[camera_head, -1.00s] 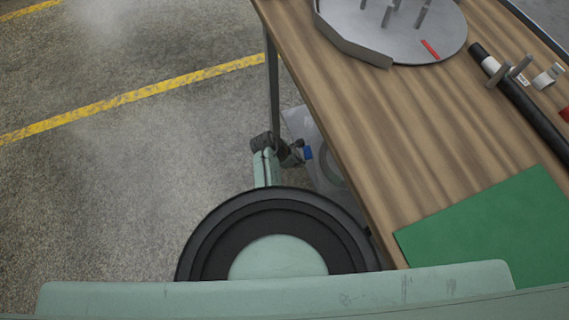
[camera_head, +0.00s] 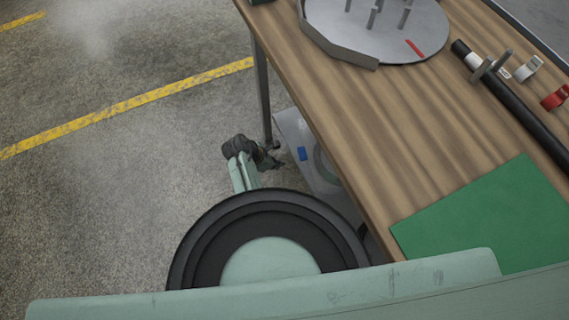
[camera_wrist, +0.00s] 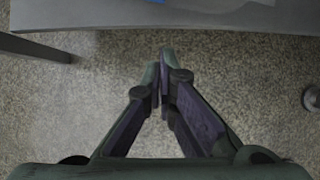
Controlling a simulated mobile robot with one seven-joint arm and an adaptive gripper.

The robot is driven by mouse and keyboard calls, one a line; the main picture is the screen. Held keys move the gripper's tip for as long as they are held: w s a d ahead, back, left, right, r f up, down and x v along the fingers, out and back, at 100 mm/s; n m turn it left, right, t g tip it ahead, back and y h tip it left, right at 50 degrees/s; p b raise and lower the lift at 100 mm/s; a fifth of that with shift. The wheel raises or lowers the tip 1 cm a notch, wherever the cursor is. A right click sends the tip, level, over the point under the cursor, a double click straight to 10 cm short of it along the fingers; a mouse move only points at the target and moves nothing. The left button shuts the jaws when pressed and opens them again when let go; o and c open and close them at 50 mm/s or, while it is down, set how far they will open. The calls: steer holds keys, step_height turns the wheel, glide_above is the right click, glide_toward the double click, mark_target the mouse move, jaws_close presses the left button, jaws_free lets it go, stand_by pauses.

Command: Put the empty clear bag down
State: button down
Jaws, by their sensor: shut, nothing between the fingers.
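My gripper (camera_head: 268,161) is low beside the table leg, just left of the lower shelf. In the wrist view my gripper (camera_wrist: 164,62) has its fingertips together with nothing between them, over bare floor. A pale, see-through thing with a blue patch (camera_head: 302,154), which looks like the clear bag, lies on the grey lower shelf (camera_head: 287,121). In the wrist view a whitish film, likely the same bag (camera_wrist: 245,10), shows at the top edge on the shelf (camera_wrist: 100,17). It is apart from my fingers. The tabletop hides part of the shelf.
The wooden table (camera_head: 370,130) overhangs the shelf. On it are a round grey plate (camera_head: 400,30), a black tube (camera_head: 520,110), a red clip (camera_head: 555,97) and a green mat (camera_head: 480,215). A table leg (camera_head: 263,95) stands close to my gripper. The floor at left is clear.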

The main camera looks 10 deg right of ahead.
steer(key=shift+v, duration=2.05)
